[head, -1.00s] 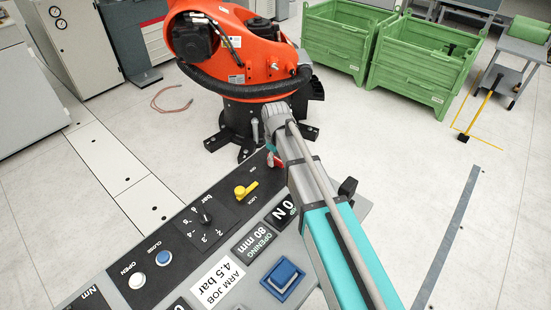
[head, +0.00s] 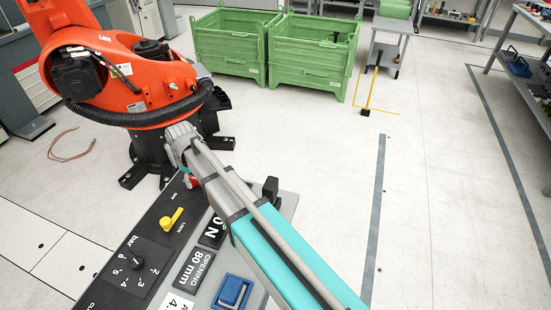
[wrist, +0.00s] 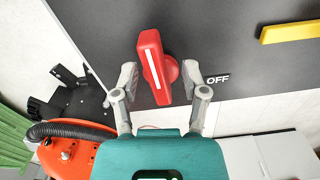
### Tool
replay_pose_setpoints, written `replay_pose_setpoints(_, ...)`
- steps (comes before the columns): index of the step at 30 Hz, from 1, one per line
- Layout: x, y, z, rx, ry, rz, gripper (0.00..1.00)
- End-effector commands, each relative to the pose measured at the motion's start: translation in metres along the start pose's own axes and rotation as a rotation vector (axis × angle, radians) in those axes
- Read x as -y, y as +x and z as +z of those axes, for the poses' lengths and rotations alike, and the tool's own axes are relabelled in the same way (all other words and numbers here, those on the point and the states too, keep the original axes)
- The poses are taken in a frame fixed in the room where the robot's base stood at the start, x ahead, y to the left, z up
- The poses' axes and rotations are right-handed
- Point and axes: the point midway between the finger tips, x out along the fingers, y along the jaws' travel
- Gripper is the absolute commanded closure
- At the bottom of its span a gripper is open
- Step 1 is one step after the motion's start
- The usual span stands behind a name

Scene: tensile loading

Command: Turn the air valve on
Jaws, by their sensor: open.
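The air valve is a red handle (wrist: 153,62) with a white stripe, on the dark face of the control panel (wrist: 230,30). In the wrist view the handle runs nearly upright in the picture, and an OFF label (wrist: 217,79) is to its right. My gripper (wrist: 165,85) is open, with one finger on each side of the handle. Gaps show between the fingers and the handle. In the head view a bit of the red handle (head: 194,182) shows beside my gripper (head: 187,178), largely hidden by my arm. No ON label is visible in the wrist view.
A yellow lever (head: 172,219) marked LOCK sits close by on the panel, and also shows in the wrist view (wrist: 291,32). A black pressure knob (head: 136,262) and a blue button (head: 232,291) are nearer. An orange robot (head: 110,75) stands behind the panel. Green bins (head: 237,42) stand farther back.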

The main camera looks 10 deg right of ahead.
Motion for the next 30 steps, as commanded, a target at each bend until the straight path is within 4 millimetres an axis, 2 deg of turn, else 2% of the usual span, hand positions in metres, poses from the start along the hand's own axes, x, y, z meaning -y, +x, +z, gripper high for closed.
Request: replay_pose_setpoints(30,0.0098,0.0000,-0.0034,0.000,0.673,0.000,0.43)
